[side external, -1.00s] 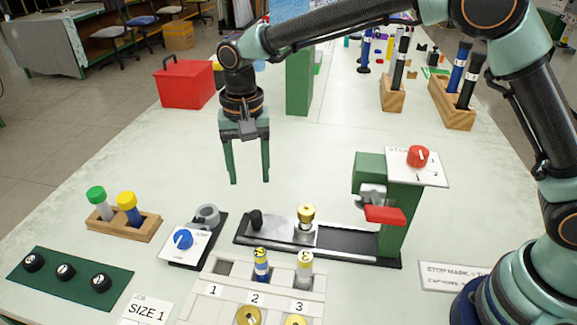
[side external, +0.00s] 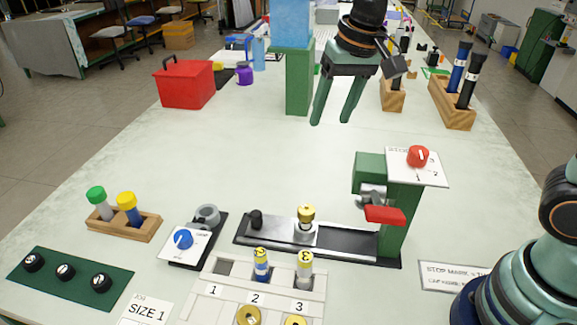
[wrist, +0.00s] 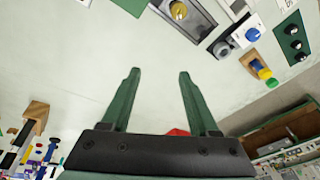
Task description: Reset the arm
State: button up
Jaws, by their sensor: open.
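My gripper (side external: 334,122) is raised above the back half of the table in the side view, right of the green post. Its two green fingers are apart with nothing between them. In the wrist view my gripper (wrist: 157,72) is also open and empty, over bare table. The bench fixture stands at the front, well apart from my gripper: a dark rail (side external: 345,244) carrying a yellow-topped piece (side external: 306,214), and a green stand with a red lever (side external: 385,215) and a red dial (side external: 418,156).
A numbered rack (side external: 228,292) holds two rods in slots 2 and 3. A wooden block (side external: 148,230) holds green- and yellow-capped rods. A red box (side external: 187,84), a green post (side external: 299,85) and wooden rod holders (side external: 452,108) stand at the back. The middle table is clear.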

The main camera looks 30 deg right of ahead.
jog(key=s+d+n+t, duration=0.2)
jog(key=s+d, duration=0.7)
jog(key=s, duration=0.1)
jog(key=shift+d+f+n+t+h, duration=0.2)
jog(key=shift+n+t+h, duration=0.1)
jog(key=shift+t, duration=0.1)
